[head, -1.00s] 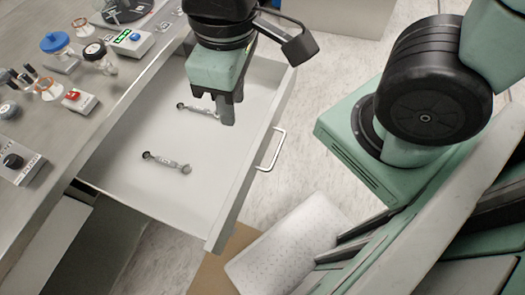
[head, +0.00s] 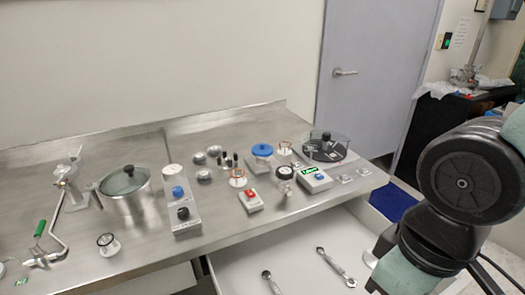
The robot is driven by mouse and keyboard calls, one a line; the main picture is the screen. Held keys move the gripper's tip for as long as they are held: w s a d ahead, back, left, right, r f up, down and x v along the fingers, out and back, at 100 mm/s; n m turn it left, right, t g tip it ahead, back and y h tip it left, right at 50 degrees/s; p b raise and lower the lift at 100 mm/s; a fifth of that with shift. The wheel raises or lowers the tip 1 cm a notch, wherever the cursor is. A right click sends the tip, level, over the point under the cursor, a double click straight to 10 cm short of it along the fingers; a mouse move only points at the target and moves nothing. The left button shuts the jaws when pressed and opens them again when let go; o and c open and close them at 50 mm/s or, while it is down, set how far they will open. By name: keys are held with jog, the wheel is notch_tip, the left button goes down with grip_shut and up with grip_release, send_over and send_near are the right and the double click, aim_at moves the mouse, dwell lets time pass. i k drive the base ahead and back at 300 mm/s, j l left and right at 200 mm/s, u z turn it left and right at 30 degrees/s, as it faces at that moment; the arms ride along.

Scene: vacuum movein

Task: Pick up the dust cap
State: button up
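I cannot tell for certain which thing is the dust cap. Several small grey round metal pieces (head: 205,175) sit on the steel bench behind the knob box. A blue round cap (head: 262,149) sits on a small block further right. A pale round shape (head: 370,259) shows at the right side of the open drawer, partly hidden by my arm. My arm comes in at the right and runs down to the bottom edge, and my gripper's fingertips do not show.
The bench (head: 140,260) also holds a lidded pot (head: 126,192), a knob box (head: 181,205), a red-button box (head: 250,201), a green-display box (head: 315,180) and a glass chamber (head: 326,148). The open drawer (head: 300,250) holds two wrench-like tools (head: 335,266).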

aim_at(261, 150)
jog(key=j, duration=0.65)
jog(key=i+j+u, duration=0.1)
jog(key=j, duration=0.55)
jog(key=i+j, duration=0.1)
jog(key=j, duration=0.55)
jog(key=i+j+u, duration=0.1)
jog(key=j, duration=0.5)
jog(key=i+j, duration=0.1)
jog(key=j, duration=0.55)
jog(key=k+u, duration=0.05)
